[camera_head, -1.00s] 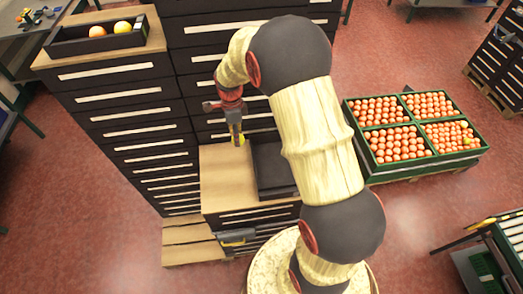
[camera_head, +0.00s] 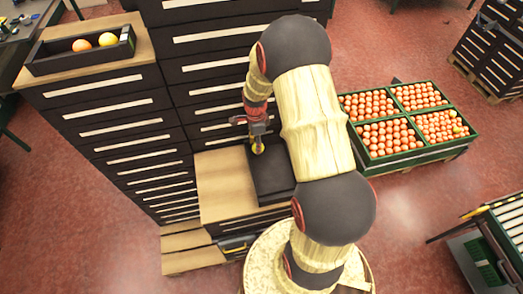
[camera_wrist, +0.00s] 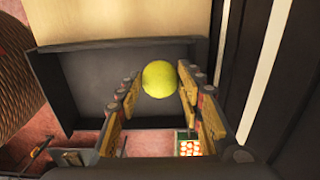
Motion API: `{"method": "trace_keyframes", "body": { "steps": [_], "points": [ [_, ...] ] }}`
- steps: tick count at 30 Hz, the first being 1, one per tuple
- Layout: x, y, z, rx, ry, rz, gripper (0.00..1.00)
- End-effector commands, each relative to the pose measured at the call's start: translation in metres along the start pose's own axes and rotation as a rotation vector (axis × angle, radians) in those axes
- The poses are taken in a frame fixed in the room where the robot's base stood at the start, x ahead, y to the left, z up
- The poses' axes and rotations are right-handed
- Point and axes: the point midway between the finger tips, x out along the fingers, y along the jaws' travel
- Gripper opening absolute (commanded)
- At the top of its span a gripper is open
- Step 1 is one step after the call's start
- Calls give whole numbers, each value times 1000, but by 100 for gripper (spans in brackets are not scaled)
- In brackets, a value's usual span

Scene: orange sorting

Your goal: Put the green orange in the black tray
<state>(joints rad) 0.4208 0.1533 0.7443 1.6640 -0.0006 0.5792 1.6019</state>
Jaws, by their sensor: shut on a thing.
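The green orange (camera_wrist: 160,79), yellow-green and round, is between the two fingers of my gripper (camera_wrist: 160,90) in the wrist view. In the head view, my gripper (camera_head: 257,143) points down with the green orange (camera_head: 257,149) at its tips. It is shut on the orange. The black tray (camera_head: 270,180) lies on the low wooden-topped cabinet, and the orange appears over its back-left part. In the wrist view the black tray (camera_wrist: 60,85) spreads behind the orange. I cannot tell the exact height of the orange above the tray floor. My arm hides the tray's right side.
The wooden top (camera_head: 222,190) left of the tray is bare. A tall drawer cabinet (camera_head: 215,50) stands close behind. A black box (camera_head: 50,58) at the upper left holds an orange and a yellow fruit. Green crates (camera_head: 410,125) of oranges stand at the right.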

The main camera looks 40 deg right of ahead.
Motion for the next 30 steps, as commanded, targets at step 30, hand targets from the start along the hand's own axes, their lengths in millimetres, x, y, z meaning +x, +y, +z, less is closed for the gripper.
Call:
{"method": "trace_keyframes", "body": {
  "steps": [30],
  "points": [
    [55, 3, -19, -1, 0, 0, 44]
  ]
}}
